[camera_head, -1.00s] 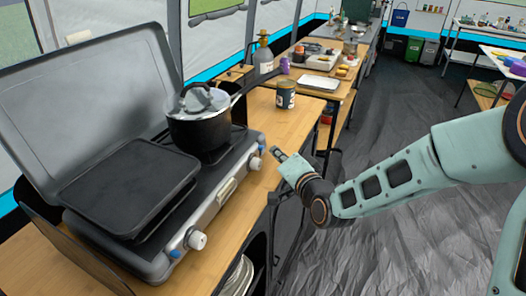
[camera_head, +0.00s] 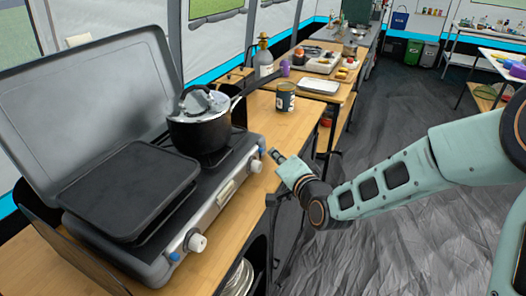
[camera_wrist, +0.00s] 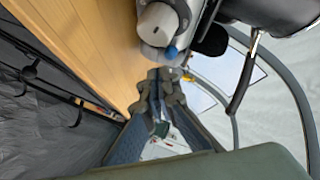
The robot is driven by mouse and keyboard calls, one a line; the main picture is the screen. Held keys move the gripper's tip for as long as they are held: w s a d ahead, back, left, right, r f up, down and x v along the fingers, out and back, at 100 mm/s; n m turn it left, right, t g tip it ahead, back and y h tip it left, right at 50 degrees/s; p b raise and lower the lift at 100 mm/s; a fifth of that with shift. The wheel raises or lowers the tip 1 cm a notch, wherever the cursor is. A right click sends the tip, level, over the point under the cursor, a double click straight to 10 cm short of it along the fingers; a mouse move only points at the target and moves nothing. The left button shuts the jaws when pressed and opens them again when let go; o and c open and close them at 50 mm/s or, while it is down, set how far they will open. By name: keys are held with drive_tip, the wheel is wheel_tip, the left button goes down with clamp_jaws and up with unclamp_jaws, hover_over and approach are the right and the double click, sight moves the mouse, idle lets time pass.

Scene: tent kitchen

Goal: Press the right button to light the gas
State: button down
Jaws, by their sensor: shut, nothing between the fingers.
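The gas stove (camera_head: 215,208) stands on a wooden counter with its lid raised. Its right white knob (camera_head: 255,165) has a small blue button (camera_head: 262,149) beside it. The left knob (camera_head: 197,242) also has a blue button (camera_head: 174,256) beside it. My gripper (camera_head: 274,153) is shut and empty, just right of the right button in the head view. In the wrist view, a white knob (camera_wrist: 157,23) and blue button (camera_wrist: 171,52) show just beyond my closed fingertips (camera_wrist: 165,73). A small gap seems to separate tips and button; contact cannot be seen clearly.
A lidded black pot (camera_head: 199,132) sits on the right burner, its handle reaching back right. A dark griddle plate (camera_head: 130,190) covers the left side. A can (camera_head: 285,97) stands on the counter beyond. The floor at right is open.

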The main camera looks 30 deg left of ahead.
drive_tip(key=shift+a, duration=0.15)
idle(0.4)
drive_tip(key=shift+a+b, duration=0.3)
drive_tip(key=shift+s+a, duration=0.1)
drive_tip(key=shift+a, duration=0.35)
idle(0.6)
drive_tip(key=shift+d, duration=0.85)
drive_tip(key=shift+d, duration=0.1)
drive_tip(key=d, duration=0.4)
drive_tip(key=shift+w+d, duration=0.35)
drive_tip(key=shift+d, duration=0.05)
idle(0.6)
